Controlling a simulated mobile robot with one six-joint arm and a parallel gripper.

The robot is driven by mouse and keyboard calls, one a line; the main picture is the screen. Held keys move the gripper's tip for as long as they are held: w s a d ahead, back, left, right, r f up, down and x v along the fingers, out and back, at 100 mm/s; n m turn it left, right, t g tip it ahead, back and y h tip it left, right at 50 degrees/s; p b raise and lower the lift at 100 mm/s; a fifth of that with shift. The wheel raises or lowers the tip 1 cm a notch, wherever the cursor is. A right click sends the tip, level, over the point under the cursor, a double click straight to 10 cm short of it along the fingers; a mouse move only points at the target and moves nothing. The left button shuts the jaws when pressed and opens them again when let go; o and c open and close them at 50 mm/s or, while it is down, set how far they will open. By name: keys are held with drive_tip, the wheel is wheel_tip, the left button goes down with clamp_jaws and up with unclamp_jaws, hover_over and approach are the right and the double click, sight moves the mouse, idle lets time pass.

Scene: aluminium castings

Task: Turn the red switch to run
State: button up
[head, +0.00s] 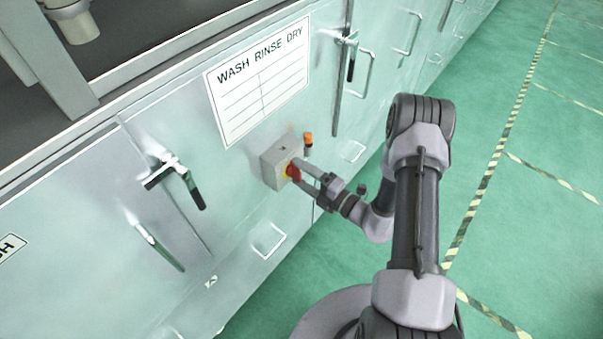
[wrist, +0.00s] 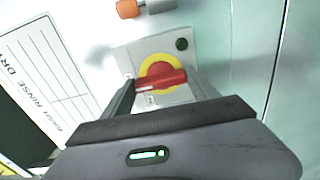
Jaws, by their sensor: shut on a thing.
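The red switch (head: 292,171) is on a grey box fixed to the pale machine front. In the wrist view the red switch (wrist: 162,80) is a red bar handle on a yellow round plate (wrist: 157,62). My gripper (head: 297,173) reaches the box from the right, and its two fingers are shut on the red handle. In the wrist view my gripper (wrist: 163,84) has one finger at each end of the handle. The handle lies nearly level in that picture, tilted slightly. Markings on the box are too small to read.
The grey box (head: 270,168) has an orange-topped part (head: 308,138) beside it. A "WASH RINSE DRY" sign (head: 260,80) is above. Latch handles (head: 175,180) and bar handles (head: 268,240) stick out from the panels. The green floor at right is clear.

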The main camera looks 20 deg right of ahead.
drive_tip(key=o, duration=1.4)
drive_tip(key=shift+c, duration=0.2)
drive_tip(key=p+v, duration=0.1)
drive_tip(key=v, duration=1.6)
drive_tip(key=shift+s, duration=0.15)
drive_tip(key=shift+d, duration=0.1)
